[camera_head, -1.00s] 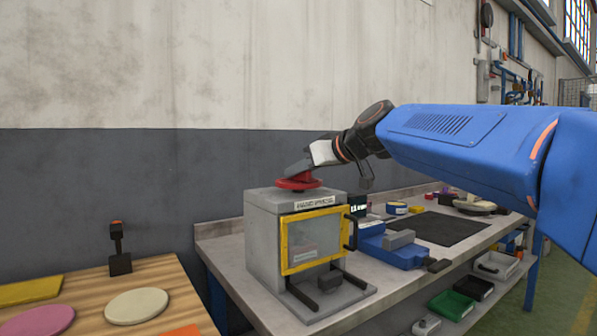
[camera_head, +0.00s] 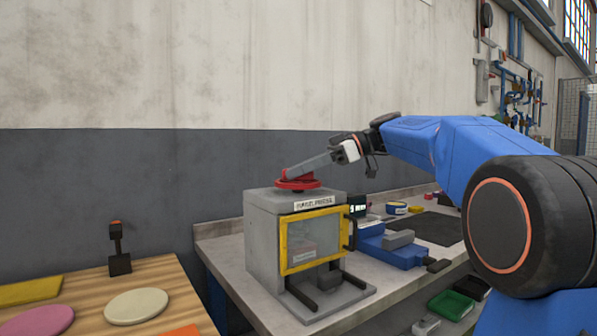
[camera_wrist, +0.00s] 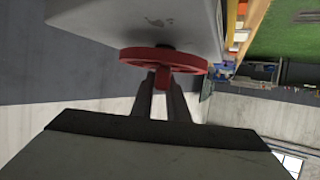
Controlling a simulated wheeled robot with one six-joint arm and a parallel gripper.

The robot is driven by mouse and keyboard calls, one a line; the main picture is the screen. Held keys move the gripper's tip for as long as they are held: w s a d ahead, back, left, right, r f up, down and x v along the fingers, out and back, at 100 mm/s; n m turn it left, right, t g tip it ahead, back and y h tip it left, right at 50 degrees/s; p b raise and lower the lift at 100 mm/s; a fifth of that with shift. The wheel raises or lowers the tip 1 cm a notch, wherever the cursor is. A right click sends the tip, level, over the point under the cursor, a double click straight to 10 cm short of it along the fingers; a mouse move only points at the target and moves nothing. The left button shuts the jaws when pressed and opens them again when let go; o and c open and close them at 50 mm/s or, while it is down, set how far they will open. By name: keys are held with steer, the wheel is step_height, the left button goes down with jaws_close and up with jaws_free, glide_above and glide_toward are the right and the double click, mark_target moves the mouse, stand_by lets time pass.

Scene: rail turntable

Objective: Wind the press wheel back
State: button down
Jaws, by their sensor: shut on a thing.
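The hand press (camera_head: 268,240) is a grey box with a yellow-framed window, standing on the workbench. Its red wheel (camera_head: 298,184) lies flat on top. In the wrist view the red wheel (camera_wrist: 165,58) shows edge-on under the press top.
A blue vise (camera_head: 395,252) and a dark mat (camera_head: 430,227) are on the bench to the right of the press. A wooden table (camera_head: 165,278) with coloured discs is at the left. A green bin (camera_head: 450,304) sits below the bench.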

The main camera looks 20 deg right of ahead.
steer(key=shift+f+n+g, duration=0.15)
steer(key=shift+n+g, duration=2.05)
steer(key=shift+g, duration=0.6)
steer(key=c, duration=1.7)
jaws_free()
steer(key=shift+a, duration=0.1)
